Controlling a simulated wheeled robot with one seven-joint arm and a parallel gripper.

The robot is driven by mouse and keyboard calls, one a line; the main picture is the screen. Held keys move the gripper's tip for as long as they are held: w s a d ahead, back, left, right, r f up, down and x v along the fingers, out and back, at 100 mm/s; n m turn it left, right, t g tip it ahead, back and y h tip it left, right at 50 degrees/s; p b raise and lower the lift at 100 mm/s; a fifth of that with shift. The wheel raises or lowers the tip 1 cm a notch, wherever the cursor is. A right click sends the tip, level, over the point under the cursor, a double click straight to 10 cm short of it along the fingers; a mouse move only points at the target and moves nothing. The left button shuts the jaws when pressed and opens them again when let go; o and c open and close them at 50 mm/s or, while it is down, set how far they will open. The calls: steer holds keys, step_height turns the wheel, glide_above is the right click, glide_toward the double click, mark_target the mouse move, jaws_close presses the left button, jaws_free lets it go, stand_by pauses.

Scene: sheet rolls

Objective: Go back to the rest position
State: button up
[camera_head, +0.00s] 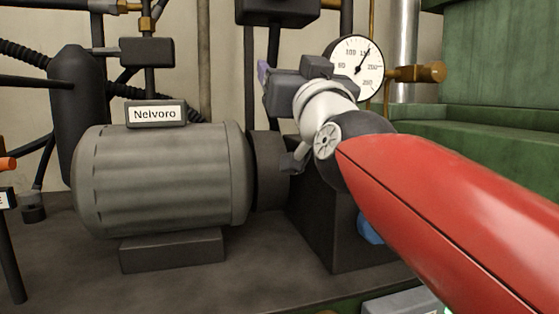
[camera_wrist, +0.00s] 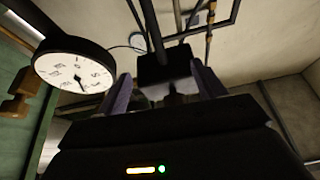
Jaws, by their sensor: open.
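My gripper (camera_head: 264,80) is raised over the pump unit in the head view, at the end of my red and white arm. In the wrist view its two purple-grey fingers stand apart around a gap (camera_wrist: 163,86), so it is open. No object shows held between them. A black box (camera_wrist: 165,68) shows in the background beyond the fingers; its distance is hard to tell. My wrist hides part of what is behind it in the head view.
A round white gauge (camera_head: 357,62) stands close to the right of my gripper; it also shows at left in the wrist view (camera_wrist: 75,68). A grey ribbed motor (camera_head: 160,180) labelled Nelvoro sits below left. Dark pipes (camera_head: 150,85) and green machinery (camera_head: 500,60) flank the space.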

step_height(320, 180, down, 14)
steer(key=d+g+h, duration=0.1)
steer(key=d+g, duration=0.2)
steer(key=g, duration=0.2)
steer(key=s+d+f+g+h, duration=0.1)
steer(key=s+d+f+g, duration=0.2)
steer(key=s+f, duration=0.3)
steer(key=s+d+f+m+g+h, duration=0.1)
steer(key=s+d+f+g, duration=0.3)
steer(key=f, duration=1.2)
steer(key=s+d+f+m+g+h, duration=0.1)
steer(key=s+d+f+g+h, duration=0.2)
steer(key=s+f, duration=0.5)
step_height(320, 180, down, 3)
steer(key=shift+d+r+g, duration=0.1)
steer(key=shift+d+g, duration=0.05)
steer(key=shift+g, duration=0.55)
steer(key=shift+w, duration=0.1)
steer(key=shift+c, duration=0.3)
